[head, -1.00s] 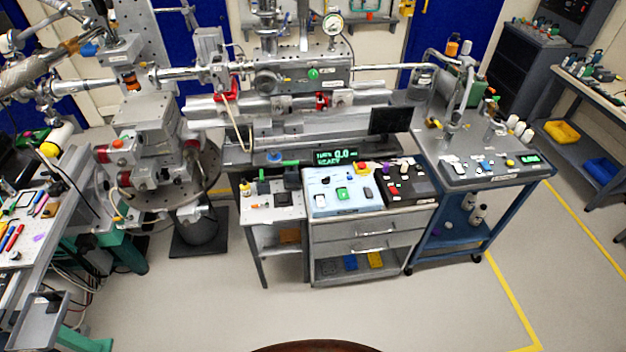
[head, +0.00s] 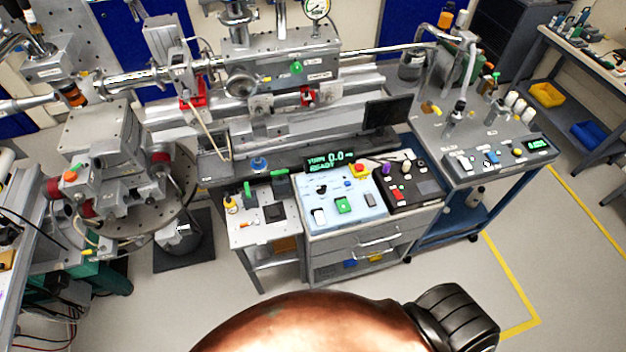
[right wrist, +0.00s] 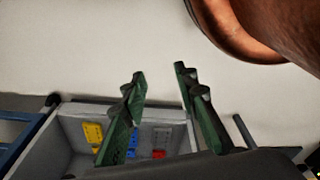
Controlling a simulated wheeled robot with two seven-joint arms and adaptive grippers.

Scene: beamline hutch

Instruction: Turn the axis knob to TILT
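The light-blue control panel (head: 372,211) lies on top of the grey drawer cabinet in the head view. A display (head: 329,161) behind reads 0.0 and READY. My right gripper (right wrist: 160,72) is open and empty in the right wrist view, apart from the panel. My left gripper is not in view.
A black panel (head: 426,187) with knobs adjoins on the right. A small side table (head: 249,239) with fittings stands left. A monitor (head: 386,115) rises behind. Floor in front is clear.

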